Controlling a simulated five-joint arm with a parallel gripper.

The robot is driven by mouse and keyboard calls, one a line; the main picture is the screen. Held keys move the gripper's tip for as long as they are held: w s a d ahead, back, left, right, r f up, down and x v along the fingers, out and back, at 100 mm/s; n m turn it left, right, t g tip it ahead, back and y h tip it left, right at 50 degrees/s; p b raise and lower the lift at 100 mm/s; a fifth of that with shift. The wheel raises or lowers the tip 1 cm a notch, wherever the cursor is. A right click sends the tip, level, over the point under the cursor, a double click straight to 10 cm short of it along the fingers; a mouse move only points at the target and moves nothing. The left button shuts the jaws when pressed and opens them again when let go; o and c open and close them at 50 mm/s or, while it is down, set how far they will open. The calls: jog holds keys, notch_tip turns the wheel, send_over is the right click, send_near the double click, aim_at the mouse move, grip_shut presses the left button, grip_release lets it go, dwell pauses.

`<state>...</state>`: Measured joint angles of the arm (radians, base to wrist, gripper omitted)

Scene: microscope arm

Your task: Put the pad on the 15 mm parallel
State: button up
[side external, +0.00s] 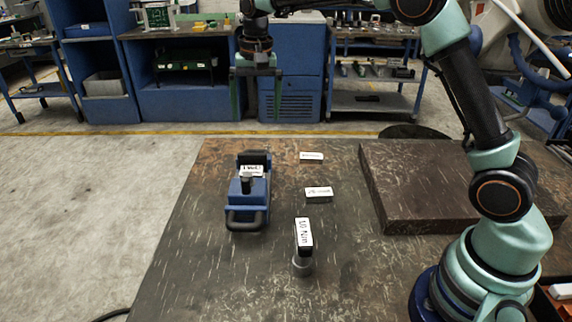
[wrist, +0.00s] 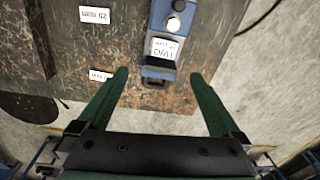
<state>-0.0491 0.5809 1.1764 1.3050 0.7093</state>
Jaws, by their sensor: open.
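My gripper (side external: 256,112) is open and empty, high above the far edge of the table. Its two green fingers also show apart in the wrist view (wrist: 160,76). Three small dark blocks with white label tops stand on the table: a far one (side external: 312,156) with unreadable greenish print, a middle one (side external: 318,194) that reads like 25 mm in the wrist view (wrist: 94,15), and a near one (side external: 303,235) whose number I cannot read surely. A grey round piece (side external: 302,264) is at the near block's front. I cannot tell which thing is the pad.
A blue fixture (side external: 248,200) with a labelled top, silver round knob and front handle stands left of the blocks; it also shows in the wrist view (wrist: 160,68). A dark raised plate (side external: 400,190) lies to the right. The table (side external: 190,270) is bare at front left.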

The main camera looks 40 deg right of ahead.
jog(key=s+d+r+n+t, duration=0.2)
jog(key=s+r+n, duration=0.2)
jog(key=s+r, duration=0.5)
jog(key=s+f+n+t, duration=0.1)
jog(key=s+f, duration=0.2)
jog(key=s, duration=0.4)
jog(key=s+f+n+t, duration=0.1)
jog(key=s+f+n, duration=0.1)
jog(key=s, duration=0.5)
jog(key=shift+s+d+f+n+t, duration=0.2)
jog(key=shift+d+f+n+t, duration=0.1)
jog(key=shift+f, duration=0.25)
